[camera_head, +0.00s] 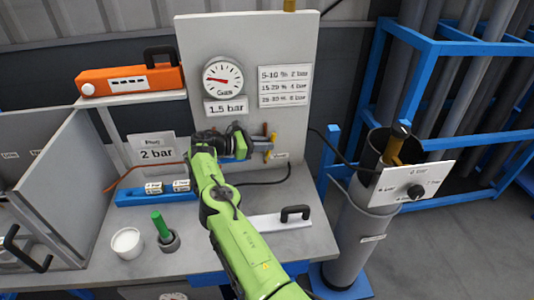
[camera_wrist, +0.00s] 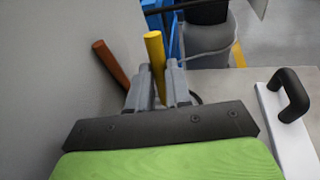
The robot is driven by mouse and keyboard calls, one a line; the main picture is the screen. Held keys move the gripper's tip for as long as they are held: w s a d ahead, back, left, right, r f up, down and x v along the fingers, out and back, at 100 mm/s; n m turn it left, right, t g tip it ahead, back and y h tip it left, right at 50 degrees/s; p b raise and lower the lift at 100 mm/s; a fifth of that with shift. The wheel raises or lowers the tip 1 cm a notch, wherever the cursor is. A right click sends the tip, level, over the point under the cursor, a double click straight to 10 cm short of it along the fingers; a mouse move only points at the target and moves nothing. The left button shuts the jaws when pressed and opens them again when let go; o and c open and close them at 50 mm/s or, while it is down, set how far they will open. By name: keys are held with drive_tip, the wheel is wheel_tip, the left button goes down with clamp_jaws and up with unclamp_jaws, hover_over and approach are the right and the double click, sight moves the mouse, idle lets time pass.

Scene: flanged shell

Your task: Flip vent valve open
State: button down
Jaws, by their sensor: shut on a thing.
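A yellow lever (camera_wrist: 154,52) stands between the two grey fingers of my gripper (camera_wrist: 158,84) in the wrist view. The fingers are shut on it and its top sticks out past them. A red-brown lever (camera_wrist: 112,64) leans to its left, outside the fingers. In the head view, the yellow lever (camera_head: 268,153) and the orange-red lever (camera_head: 272,138) show at the right of my dark gripper, low on the grey panel (camera_head: 300,35). A small label (camera_head: 281,155) is beside them, too small to read. My gripper and arm hide most of the valve body.
A round gauge (camera_head: 222,78) is above my gripper, over a "1.5 bar" label (camera_head: 226,107). A white plate with a black handle (camera_head: 295,214) lies on the grey bench (camera_head: 215,240). A white cup (camera_head: 127,243) stands front left. A grey cylinder (camera_head: 362,235) stands right.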

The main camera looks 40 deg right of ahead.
drive_tip(key=shift+w+a+f+h+b, duration=0.3)
drive_tip(key=shift+h+b, duration=0.3)
drive_tip(key=shift+b, duration=0.5)
drive_tip(key=shift+s+r+g, duration=0.1)
drive_tip(key=shift+r+g, duration=0.05)
drive_tip(key=shift+g, duration=0.25)
drive_tip(key=c, duration=1.1)
unclamp_jaws()
drive_tip(key=shift+o, duration=0.2)
drive_tip(key=shift+a, duration=0.1)
